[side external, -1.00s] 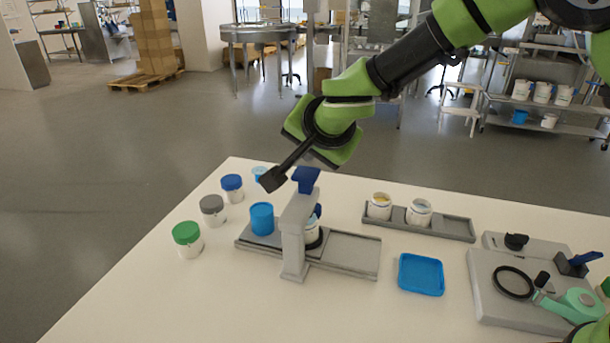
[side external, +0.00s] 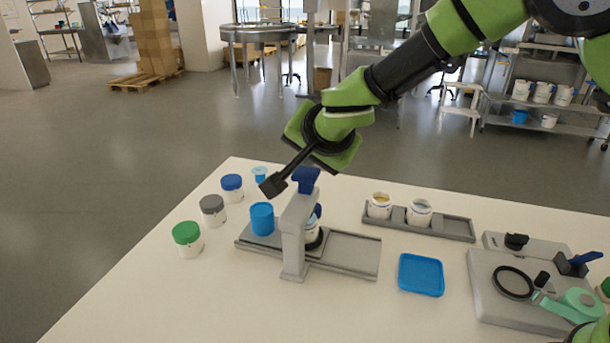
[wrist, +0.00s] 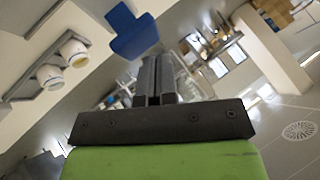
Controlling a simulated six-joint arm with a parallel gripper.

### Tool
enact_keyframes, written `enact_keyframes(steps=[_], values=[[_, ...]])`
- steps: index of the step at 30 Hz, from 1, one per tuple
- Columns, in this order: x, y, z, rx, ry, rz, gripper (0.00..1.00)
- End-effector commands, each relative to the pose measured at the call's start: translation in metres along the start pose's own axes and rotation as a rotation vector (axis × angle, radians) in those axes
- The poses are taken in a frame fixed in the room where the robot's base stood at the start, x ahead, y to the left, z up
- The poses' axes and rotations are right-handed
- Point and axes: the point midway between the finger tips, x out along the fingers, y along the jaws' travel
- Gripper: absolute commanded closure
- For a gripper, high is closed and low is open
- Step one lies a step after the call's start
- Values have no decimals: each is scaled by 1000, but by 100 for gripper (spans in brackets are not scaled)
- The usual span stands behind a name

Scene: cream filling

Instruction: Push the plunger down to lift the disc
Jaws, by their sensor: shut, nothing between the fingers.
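The blue plunger (side external: 306,179) stands at the top of the grey press (side external: 293,240). A white jar (side external: 313,230) sits under the press arm, partly hidden by its post; a disc cannot be made out. My gripper (side external: 270,187) is shut and empty, its tip just left of the plunger in the side view; I cannot tell whether they touch. In the wrist view my shut fingers (wrist: 157,75) point past the blue plunger (wrist: 132,30), which shows to their upper left.
A blue cup (side external: 262,219) stands left of the press on its grey track (side external: 345,255). Lidded jars (side external: 212,209) stand further left. A grey tray (side external: 450,228) with two white jars is behind right. A blue tray (side external: 421,275) and a grey station (side external: 520,300) lie to the right.

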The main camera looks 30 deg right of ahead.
Motion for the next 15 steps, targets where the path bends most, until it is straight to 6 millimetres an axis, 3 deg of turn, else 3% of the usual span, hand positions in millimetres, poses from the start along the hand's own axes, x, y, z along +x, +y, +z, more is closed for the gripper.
enact_keyframes(steps=[15], values=[[4,3,3,0,1,0,100]])
